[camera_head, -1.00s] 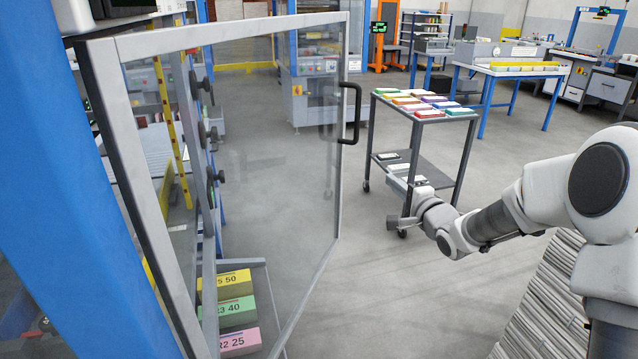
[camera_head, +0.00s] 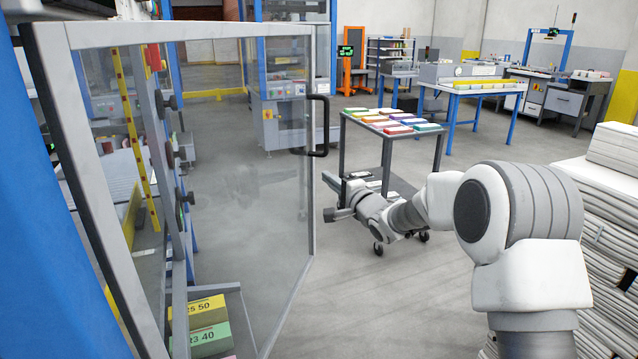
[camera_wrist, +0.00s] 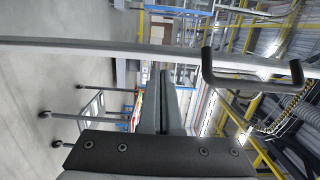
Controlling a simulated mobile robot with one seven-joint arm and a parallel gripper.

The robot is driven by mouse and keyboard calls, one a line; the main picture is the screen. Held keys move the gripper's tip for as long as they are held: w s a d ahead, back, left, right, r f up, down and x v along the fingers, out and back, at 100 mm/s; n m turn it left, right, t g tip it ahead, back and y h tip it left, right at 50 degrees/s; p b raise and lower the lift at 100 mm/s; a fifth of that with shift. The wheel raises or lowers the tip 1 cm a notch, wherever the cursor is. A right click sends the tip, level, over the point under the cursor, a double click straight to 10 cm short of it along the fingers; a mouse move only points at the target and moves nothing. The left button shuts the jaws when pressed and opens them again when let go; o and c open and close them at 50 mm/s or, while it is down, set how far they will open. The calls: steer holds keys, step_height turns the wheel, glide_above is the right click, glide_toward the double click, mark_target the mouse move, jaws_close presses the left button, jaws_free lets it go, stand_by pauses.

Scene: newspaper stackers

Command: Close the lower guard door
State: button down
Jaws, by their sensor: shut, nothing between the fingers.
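The guard door (camera_head: 195,32) stands open at the left in the head view, a grey metal frame with a clear pane. Its black handle (camera_head: 322,125) is on the far upright of the frame. My gripper (camera_head: 329,214) is shut and empty, below the handle and just right of that upright in the picture. In the wrist view the shut fingers (camera_wrist: 168,78) point at the door's frame bar (camera_wrist: 100,46), with the black handle (camera_wrist: 250,84) to their right. I cannot tell whether the fingers touch the frame.
Yellow and green labelled blocks (camera_head: 205,312) lie on a shelf behind the door's lower part. A cart (camera_head: 440,150) with coloured stacks stands beyond my arm. Paper stacks (camera_head: 605,230) rise at the right.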

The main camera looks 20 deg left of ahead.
mark_target(311, 172)
steer(key=a, duration=0.2)
steer(key=shift+a, duration=0.4)
steer(key=shift+a, duration=0.1)
